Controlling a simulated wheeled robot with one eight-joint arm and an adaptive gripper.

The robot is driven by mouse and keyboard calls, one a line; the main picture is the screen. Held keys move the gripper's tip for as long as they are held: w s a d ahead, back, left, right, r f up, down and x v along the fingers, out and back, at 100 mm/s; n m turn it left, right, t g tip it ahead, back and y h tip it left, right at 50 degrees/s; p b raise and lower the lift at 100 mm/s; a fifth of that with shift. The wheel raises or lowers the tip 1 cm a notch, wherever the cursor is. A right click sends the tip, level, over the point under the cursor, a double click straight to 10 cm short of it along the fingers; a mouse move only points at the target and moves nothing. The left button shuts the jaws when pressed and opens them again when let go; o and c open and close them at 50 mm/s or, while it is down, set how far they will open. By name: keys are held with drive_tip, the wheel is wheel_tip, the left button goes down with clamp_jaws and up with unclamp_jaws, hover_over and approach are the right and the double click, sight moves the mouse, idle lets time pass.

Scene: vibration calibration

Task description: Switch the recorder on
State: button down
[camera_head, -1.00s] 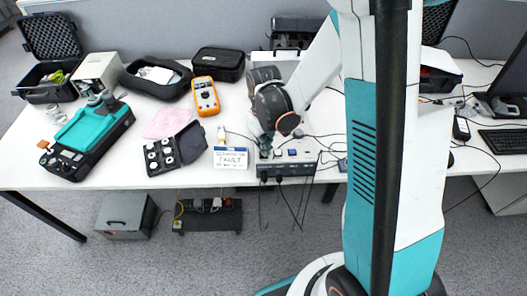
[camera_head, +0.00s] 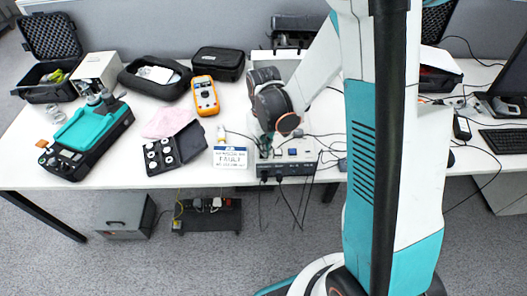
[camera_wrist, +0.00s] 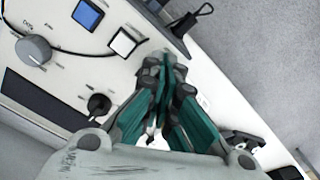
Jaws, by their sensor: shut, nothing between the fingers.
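A white device with a control panel (camera_head: 300,155), possibly the recorder, sits near the front edge of the table. In the wrist view its panel (camera_wrist: 68,63) carries a blue square button (camera_wrist: 87,14), a white square button (camera_wrist: 124,43), a grey knob (camera_wrist: 33,50), a small black knob (camera_wrist: 99,104) and a dark rectangle (camera_wrist: 40,98). My gripper (camera_wrist: 167,60) is shut and empty, its fingertips over the panel's edge beside the white button. Contact cannot be told. In the head view my gripper (camera_head: 264,147) partly hides the device.
A FAULT sign (camera_head: 230,158) stands just left of the device. Further left are a black case of round pieces (camera_head: 190,143), an orange meter (camera_head: 205,96) and a teal instrument (camera_head: 88,127). Cables (camera_head: 325,150) run to the right.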

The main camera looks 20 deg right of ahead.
drive_tip(key=shift+f+b, duration=0.6)
drive_tip(key=shift+f, duration=0.15)
idle(0.3)
drive_tip(key=shift+r+p, duration=2.35)
drive_tip(key=shift+r, duration=1.2)
drive_tip(key=s+r+m+t, duration=0.1)
drive_tip(key=s+r+t, duration=0.2)
drive_tip(key=s+r, duration=0.4)
drive_tip(key=s+r+m+t, duration=0.1)
drive_tip(key=s+r+t, duration=0.3)
drive_tip(key=s+r, duration=0.4)
wheel_tip(320, 180, up, 5)
drive_tip(key=shift+r, duration=0.15)
